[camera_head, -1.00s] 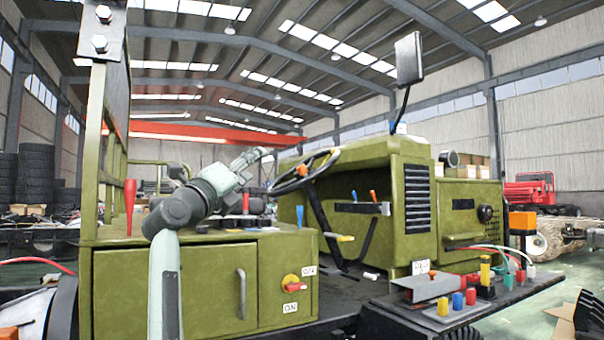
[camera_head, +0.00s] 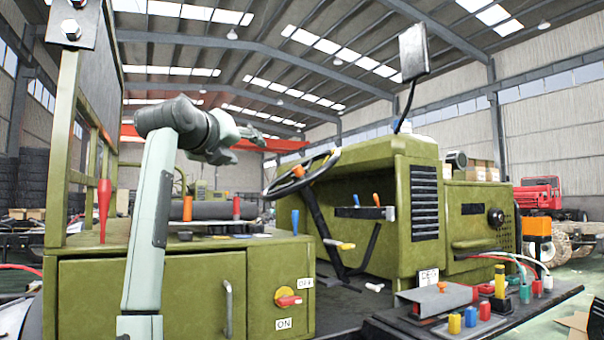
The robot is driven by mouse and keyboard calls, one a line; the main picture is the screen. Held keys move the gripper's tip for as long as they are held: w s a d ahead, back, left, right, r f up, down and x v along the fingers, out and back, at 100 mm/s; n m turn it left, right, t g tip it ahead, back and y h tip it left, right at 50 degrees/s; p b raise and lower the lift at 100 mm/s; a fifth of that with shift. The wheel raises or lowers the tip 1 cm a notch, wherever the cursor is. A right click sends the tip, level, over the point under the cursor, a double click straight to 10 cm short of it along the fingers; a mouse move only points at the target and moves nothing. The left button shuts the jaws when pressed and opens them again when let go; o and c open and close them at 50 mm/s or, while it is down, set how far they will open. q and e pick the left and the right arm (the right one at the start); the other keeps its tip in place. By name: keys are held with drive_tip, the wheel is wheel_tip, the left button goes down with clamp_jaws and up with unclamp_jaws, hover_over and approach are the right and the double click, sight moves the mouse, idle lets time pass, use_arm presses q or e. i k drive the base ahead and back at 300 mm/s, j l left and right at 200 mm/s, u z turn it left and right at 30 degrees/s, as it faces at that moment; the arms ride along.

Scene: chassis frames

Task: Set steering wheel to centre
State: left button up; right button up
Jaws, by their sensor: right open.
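The steering wheel (camera_head: 299,171) is a dark, tilted ring on a slanted black column in the green vehicle's cab. It has an orange part near its middle and an orange-yellow mark at the top of its rim. My right arm rises from below, left of the wheel. Its gripper (camera_head: 262,137) is open and empty, above and to the left of the wheel, apart from the rim in the picture. The fingers are small and seen from the side. My left gripper is not in view.
A green cabinet (camera_head: 150,290) with a red-yellow switch (camera_head: 287,297) stands front left, with a red handle (camera_head: 104,205) on top. A tall post and mirror (camera_head: 412,55) rise at right. Levers (camera_head: 375,200) sit beside the column. Coloured plugs (camera_head: 470,316) sit front right.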

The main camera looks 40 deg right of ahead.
sight(301, 176)
drive_tip(key=i+l, duration=0.15)
drive_tip(key=l, duration=0.2)
drive_tip(key=i+l, duration=0.2)
drive_tip(key=l, duration=0.2)
drive_tip(key=i+l, duration=0.15)
drive_tip(key=l, duration=0.2)
drive_tip(key=i+l, duration=0.15)
drive_tip(key=l, duration=0.2)
